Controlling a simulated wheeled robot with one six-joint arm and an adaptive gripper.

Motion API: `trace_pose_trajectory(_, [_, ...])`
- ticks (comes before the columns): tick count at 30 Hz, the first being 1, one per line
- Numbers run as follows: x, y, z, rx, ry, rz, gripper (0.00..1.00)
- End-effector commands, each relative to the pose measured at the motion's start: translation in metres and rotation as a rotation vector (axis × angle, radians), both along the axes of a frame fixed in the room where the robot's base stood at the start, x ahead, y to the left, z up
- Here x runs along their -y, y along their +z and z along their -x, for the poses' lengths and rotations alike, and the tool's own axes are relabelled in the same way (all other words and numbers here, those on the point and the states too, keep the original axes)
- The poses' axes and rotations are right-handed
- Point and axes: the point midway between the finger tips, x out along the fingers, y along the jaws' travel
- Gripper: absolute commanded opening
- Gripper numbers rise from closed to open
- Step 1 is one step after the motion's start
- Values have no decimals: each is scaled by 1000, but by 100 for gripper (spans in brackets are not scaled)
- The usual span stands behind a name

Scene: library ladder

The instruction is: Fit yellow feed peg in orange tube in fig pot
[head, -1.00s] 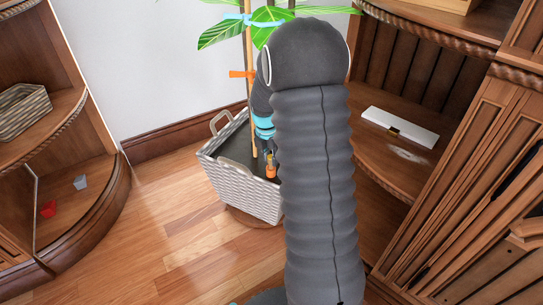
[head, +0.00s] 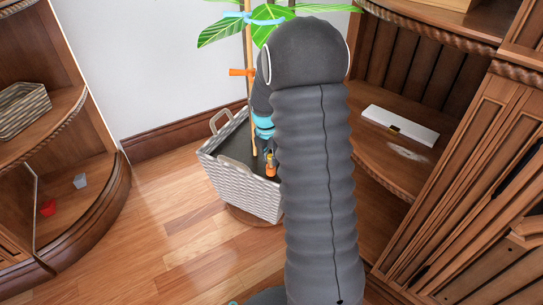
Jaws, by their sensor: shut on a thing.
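The fig pot (head: 240,190) is a grey-white woven basket with handles and dark soil, standing on the floor left of my arm. The orange tube (head: 271,171) stands upright in the soil near the pot's right side. The yellow feed peg (head: 270,157) shows as a small yellow piece right at the tube's top. My gripper (head: 271,150) is small and dark, partly hidden by my arm, and shut on the peg just above the tube. I cannot tell how deep the peg sits in the tube.
The fig's stake (head: 250,90) with an orange clip (head: 242,72) and leaves (head: 225,33) rise close beside my wrist. A shelf with a white box (head: 400,127) is at right. A left shelf holds a basket (head: 22,107), red item (head: 48,207) and grey item (head: 81,181). Floor left of the pot is clear.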

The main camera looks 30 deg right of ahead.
Motion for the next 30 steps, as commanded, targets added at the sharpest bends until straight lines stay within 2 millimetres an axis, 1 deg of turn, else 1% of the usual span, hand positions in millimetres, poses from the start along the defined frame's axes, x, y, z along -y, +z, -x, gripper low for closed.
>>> trace_pose_trajectory(30, [0, -11, 0, 0, 0, 0, 10])
